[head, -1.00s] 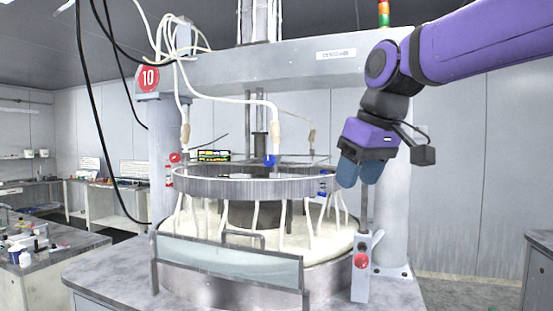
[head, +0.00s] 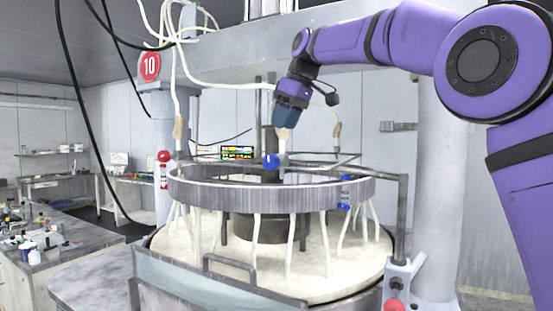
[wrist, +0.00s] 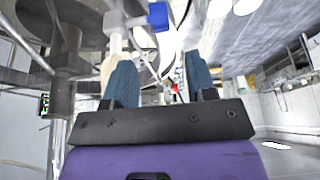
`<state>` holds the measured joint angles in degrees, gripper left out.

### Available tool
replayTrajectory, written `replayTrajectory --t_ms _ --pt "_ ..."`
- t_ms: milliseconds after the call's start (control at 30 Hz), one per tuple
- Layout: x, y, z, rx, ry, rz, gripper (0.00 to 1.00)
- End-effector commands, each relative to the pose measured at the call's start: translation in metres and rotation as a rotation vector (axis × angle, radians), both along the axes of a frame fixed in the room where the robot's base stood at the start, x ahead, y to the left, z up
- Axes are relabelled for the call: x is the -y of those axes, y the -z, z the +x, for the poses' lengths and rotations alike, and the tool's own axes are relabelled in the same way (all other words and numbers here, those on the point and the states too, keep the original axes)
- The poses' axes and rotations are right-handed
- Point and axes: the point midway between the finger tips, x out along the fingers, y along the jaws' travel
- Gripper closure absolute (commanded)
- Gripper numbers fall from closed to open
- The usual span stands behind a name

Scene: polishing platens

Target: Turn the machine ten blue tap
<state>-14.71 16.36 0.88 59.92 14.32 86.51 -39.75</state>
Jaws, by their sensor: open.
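Machine ten, marked by a red "10" sign (head: 149,66), is a polishing machine with a grey ring (head: 240,195) above a pale round platen (head: 265,265). A blue tap (head: 271,161) sits above the ring near its middle, by a white hose. The blue tap also shows at the top of the wrist view (wrist: 158,17). My gripper (head: 287,120) is above the ring, slightly up and right of the tap in the head view, pointing down. Its blue fingers (wrist: 161,78) are open and empty, apart from the tap.
More small blue parts (head: 345,206) sit at the ring's right side. White hoses (head: 178,100) hang around the machine. A grey upright post (head: 402,215) and a red button (head: 394,306) stand at the front right. A cluttered bench (head: 45,255) is at left.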

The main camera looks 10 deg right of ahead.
Motion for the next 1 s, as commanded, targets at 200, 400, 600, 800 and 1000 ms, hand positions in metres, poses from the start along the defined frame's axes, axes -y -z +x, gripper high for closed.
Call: replayTrajectory --t_ms 200,400,600,800,1000 --pt "-0.008 0.024 0.005 -0.003 -0.001 -0.001 0.49" --pt "-0.02 0.057 0.012 -0.003 -0.001 -0.001 0.49" --pt "-0.029 0.083 0.019 -0.001 0.002 0.0 0.49" --pt "-0.033 0.096 0.022 -0.001 0.002 0.0 0.49" --pt "-0.033 0.098 0.022 0.001 0.002 0.001 0.49"
